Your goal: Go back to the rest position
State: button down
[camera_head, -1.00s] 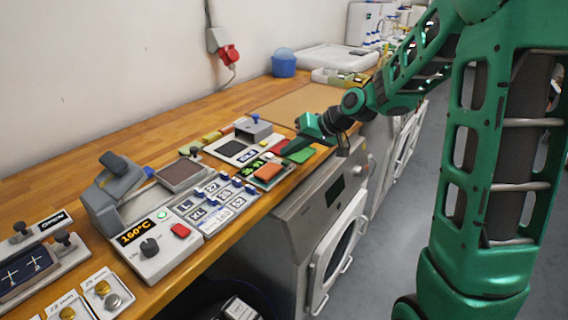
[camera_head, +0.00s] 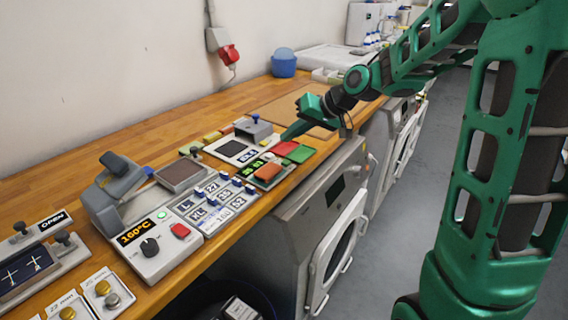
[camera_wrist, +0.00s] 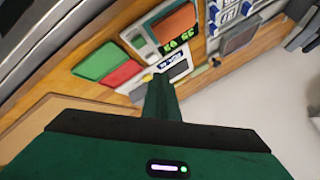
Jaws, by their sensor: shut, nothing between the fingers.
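My green gripper (camera_head: 288,136) is above the wooden bench, near the grey device with a dark plate and small display (camera_head: 238,150). Its fingers are shut with nothing between them. In the wrist view my gripper (camera_wrist: 160,80) points towards the display, with the orange pad (camera_wrist: 174,24), the red patch (camera_wrist: 122,73) and the green patch (camera_wrist: 98,62) beyond it.
A heat press with a 160°C display (camera_head: 135,232) and size-label buttons (camera_head: 215,200) stand along the bench. White-doored machines (camera_head: 338,240) are under the bench edge. The grey floor at right is open.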

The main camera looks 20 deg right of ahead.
dwell(0.7)
jog(key=s+d+f+m+g+h, duration=0.1)
jog(key=s+d, duration=0.4)
jog(key=s, duration=0.7)
jog(key=s+d+f+m+g+h, duration=0.2)
jog(key=s+d, duration=0.3)
jog(key=s, duration=0.8)
jog(key=s+d+f+m+g+h, duration=0.1)
jog(key=s+d, duration=0.5)
jog(key=s, duration=0.7)
jog(key=m+g+h, duration=0.1)
jog(key=g+h, duration=0.1)
jog(key=g, duration=0.1)
jog(key=shift+s+f+m, duration=0.2)
jog(key=shift+f+m, duration=0.1)
jog(key=shift+m, duration=0.1)
jog(key=shift+d, duration=0.1)
jog(key=shift+w+f, duration=0.25)
jog(key=shift+w, duration=0.4)
